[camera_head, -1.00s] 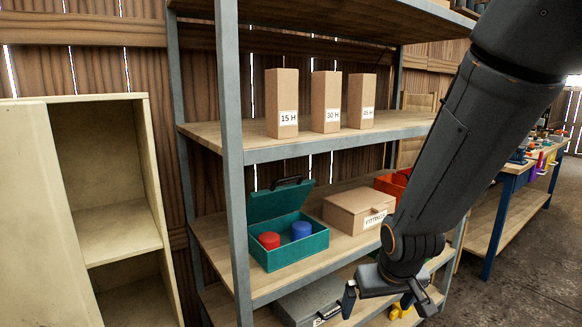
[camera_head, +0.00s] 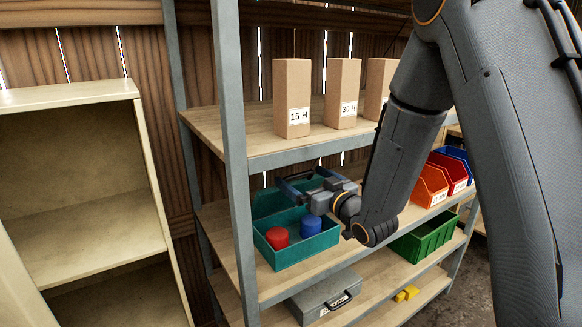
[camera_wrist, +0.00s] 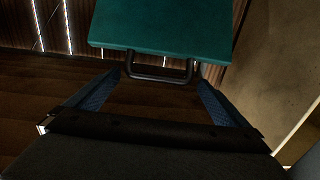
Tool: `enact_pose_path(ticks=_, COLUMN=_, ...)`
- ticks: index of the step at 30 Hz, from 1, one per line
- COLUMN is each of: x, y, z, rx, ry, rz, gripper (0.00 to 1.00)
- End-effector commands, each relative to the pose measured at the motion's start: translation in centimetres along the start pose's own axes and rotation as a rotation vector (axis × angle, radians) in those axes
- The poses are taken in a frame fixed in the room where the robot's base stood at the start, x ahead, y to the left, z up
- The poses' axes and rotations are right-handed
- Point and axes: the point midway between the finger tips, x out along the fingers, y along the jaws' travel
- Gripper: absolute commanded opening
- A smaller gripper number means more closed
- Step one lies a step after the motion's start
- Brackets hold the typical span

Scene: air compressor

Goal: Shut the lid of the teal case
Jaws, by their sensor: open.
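The teal case (camera_head: 287,258) stands on the middle shelf with its lid (camera_head: 267,203) raised. A red cylinder (camera_head: 277,238) and a blue cylinder (camera_head: 311,226) are inside it. My gripper (camera_head: 303,180) is open at the top edge of the lid and hides part of it. In the wrist view, the lid (camera_wrist: 163,25) fills the top middle. Its dark handle (camera_wrist: 160,74) lies between the tips of my open fingers (camera_wrist: 160,86). I cannot tell whether a finger touches the handle.
A shelf post (camera_head: 234,170) stands just left of the case. Boxes (camera_head: 293,100) stand on the shelf above. A grey case (camera_head: 325,297) and a green crate (camera_head: 425,236) are lower down. Orange, red and blue bins (camera_head: 430,184) sit to the right.

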Motion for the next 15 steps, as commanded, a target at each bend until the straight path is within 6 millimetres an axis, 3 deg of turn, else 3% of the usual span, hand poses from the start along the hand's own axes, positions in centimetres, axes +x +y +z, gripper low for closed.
enact_pose_path(ticks=9, x=4.7, y=0.2, z=-0.1, rx=0.0, ry=-0.001, rz=0.003, gripper=1.0)
enact_pose_path(ticks=15, x=6.4, y=0.1, z=0.0, rx=0.0, ry=-0.002, rz=0.002, gripper=1.0)
